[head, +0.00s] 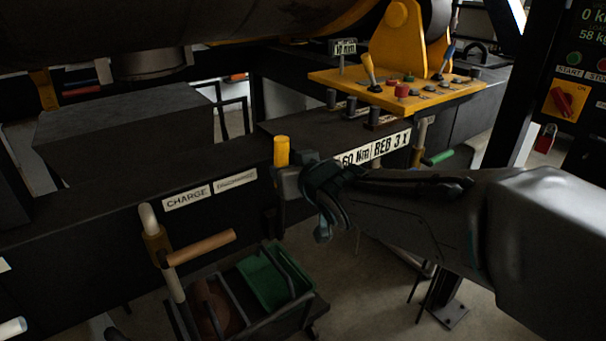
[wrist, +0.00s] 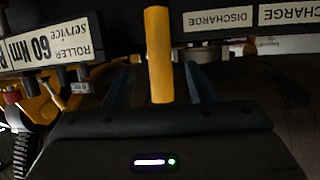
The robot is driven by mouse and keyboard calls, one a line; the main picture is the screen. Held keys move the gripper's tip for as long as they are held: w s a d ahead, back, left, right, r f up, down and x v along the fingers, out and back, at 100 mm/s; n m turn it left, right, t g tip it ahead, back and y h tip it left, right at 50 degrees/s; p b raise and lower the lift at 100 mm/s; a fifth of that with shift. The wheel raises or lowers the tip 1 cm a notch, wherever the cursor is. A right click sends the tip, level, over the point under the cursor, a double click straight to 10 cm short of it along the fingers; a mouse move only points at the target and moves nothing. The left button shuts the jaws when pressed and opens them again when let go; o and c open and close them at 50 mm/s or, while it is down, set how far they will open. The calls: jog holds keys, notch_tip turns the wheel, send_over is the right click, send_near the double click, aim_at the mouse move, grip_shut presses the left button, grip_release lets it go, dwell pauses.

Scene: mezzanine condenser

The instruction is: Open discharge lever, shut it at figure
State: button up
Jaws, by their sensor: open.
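In the wrist view the yellow handle (wrist: 159,50) lies between my two fingers, beside the upside-down DISCHARGE label (wrist: 218,19). My gripper (head: 318,182) is open around or just in front of the handle; I cannot tell if a finger touches it. My wrist partly hides the lever's lower part.
A tan-handled lever (head: 200,247) stands under the CHARGE label (head: 187,197). A yellow control panel (head: 440,98) with knobs and a joystick is behind my wrist. A green tray (head: 270,280) sits below. A red switch (head: 563,99) is at the right.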

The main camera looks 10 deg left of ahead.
jog(key=shift+v, duration=2.75)
